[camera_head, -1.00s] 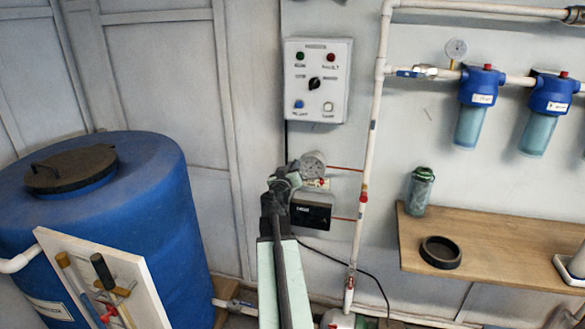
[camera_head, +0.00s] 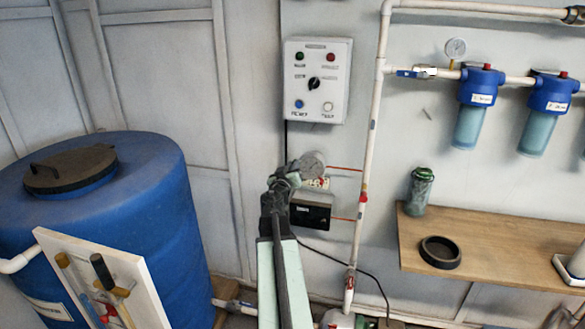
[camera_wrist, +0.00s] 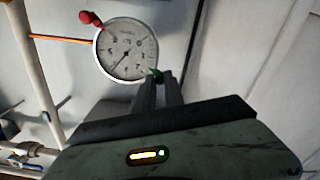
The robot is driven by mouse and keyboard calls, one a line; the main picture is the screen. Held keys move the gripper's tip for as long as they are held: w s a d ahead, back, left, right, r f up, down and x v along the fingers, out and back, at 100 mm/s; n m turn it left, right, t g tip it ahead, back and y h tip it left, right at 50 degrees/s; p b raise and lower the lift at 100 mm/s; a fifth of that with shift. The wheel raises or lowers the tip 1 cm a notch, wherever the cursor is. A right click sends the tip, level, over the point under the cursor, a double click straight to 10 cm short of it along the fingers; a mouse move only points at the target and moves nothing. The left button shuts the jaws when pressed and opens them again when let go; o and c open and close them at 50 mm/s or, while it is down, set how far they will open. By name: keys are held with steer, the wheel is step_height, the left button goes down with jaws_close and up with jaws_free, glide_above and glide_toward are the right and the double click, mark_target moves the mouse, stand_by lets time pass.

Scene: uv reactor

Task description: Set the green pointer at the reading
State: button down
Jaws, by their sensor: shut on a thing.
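A round white gauge (camera_wrist: 112,50) with a dark needle shows in the wrist view. It also shows in the head view (camera_head: 313,163), partly hidden by my arm. A small green piece (camera_wrist: 156,74), which looks like the green pointer, sits at the gauge's rim. My gripper (camera_wrist: 158,79) is shut on it. The gauge's needle points toward the lower left in the wrist view. The scale numbers are too small to read. In the head view my gripper (camera_head: 290,172) is at the gauge's lower left edge.
A black box (camera_head: 311,212) is mounted just below the gauge. A grey control panel (camera_head: 316,80) with buttons and a knob hangs above it. A white vertical pipe (camera_head: 368,150) runs to the right. A red knob (camera_wrist: 91,18) stands beside the gauge in the wrist view.

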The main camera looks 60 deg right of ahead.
steer(key=shift+r, duration=0.1)
steer(key=c, duration=1.4)
jaws_free()
steer(key=shift+c, duration=0.2)
steer(key=shift+a, duration=0.1)
steer(key=v, duration=0.7)
steer(key=shift+s+a, duration=0.15)
steer(key=shift+a, duration=0.1)
